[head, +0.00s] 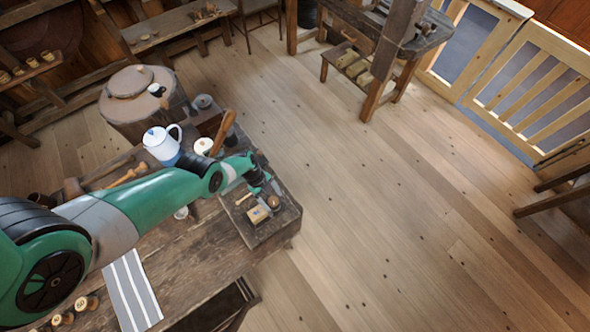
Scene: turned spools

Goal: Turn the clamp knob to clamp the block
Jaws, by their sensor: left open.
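A small light wooden block (257,215) sits on the dark board at the right end of the workbench. A round brown knob (273,202) stands just to its upper right; it looks like the clamp knob, but it is small. My left gripper (267,187) is open, just above the knob in the picture. I cannot tell whether its fingers touch or surround the knob. The clamp's jaws are too small to make out. My right gripper is not in view.
A light wooden T-shaped piece (243,198) lies left of the gripper. A white and blue jug (163,143), a wooden handle (223,132) and a white cup (203,146) stand behind my arm. A striped cloth (132,290) lies on the workbench (195,250). The floor to the right is clear.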

